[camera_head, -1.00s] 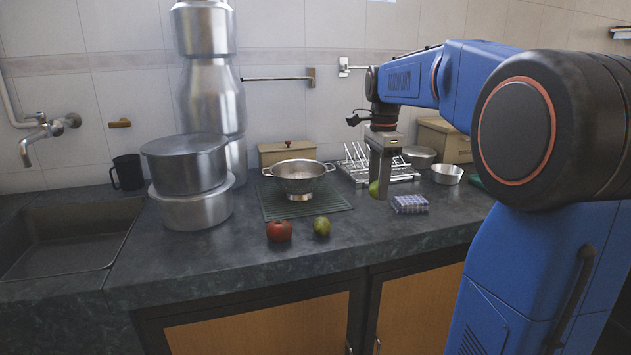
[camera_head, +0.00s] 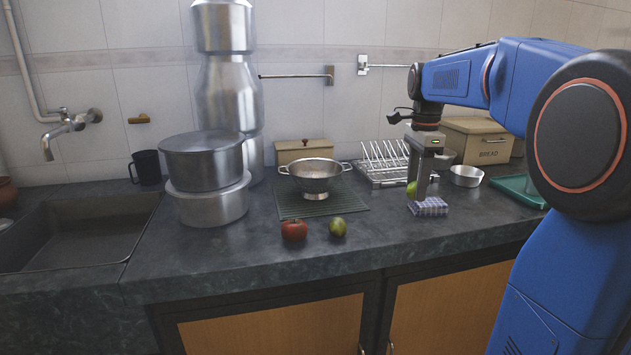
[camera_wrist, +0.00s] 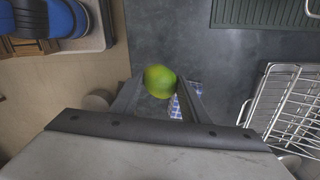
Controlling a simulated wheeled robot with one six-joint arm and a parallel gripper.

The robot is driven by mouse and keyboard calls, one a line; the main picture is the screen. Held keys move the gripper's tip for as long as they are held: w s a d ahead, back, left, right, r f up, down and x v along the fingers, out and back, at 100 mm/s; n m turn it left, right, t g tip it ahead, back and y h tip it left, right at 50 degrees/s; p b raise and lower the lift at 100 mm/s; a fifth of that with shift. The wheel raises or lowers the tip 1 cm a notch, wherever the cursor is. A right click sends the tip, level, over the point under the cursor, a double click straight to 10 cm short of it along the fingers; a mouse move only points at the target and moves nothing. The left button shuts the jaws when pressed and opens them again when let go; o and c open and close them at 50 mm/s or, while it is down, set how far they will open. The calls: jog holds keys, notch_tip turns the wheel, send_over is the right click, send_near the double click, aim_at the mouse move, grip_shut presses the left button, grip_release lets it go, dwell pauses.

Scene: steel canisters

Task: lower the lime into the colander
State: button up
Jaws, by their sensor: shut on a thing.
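My gripper (camera_head: 418,203) is shut on a green lime (camera_head: 411,189) and holds it above the counter, in front of the dish rack. In the wrist view the lime (camera_wrist: 158,80) sits between the two fingers of my gripper (camera_wrist: 160,88). The steel colander (camera_head: 314,181) stands upright on a dark ribbed mat, to the left of my gripper and clearly apart from it. Its inside is only partly visible in the head view. The colander does not show in the wrist view.
A tomato (camera_head: 294,230) and another green fruit (camera_head: 338,228) lie on the counter in front of the mat (camera_head: 348,203). A checked cloth (camera_head: 431,207) lies by my gripper. A wire dish rack (camera_head: 380,172) stands behind it. Steel pots (camera_head: 207,203) stand left of the colander.

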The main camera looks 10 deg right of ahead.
aim_at(315, 181)
jog(key=w+a+r, duration=0.3)
jog(key=w+a, duration=0.6)
jog(key=w, duration=0.1)
jog(key=w+a+r, duration=0.4)
jog(key=w+a, duration=0.6)
jog(key=w, duration=0.1)
dwell(0.8)
jog(key=shift+f, duration=3.75)
jog(key=shift+f, duration=0.5)
jog(key=o, duration=1.1)
jog(key=shift+o, duration=0.2)
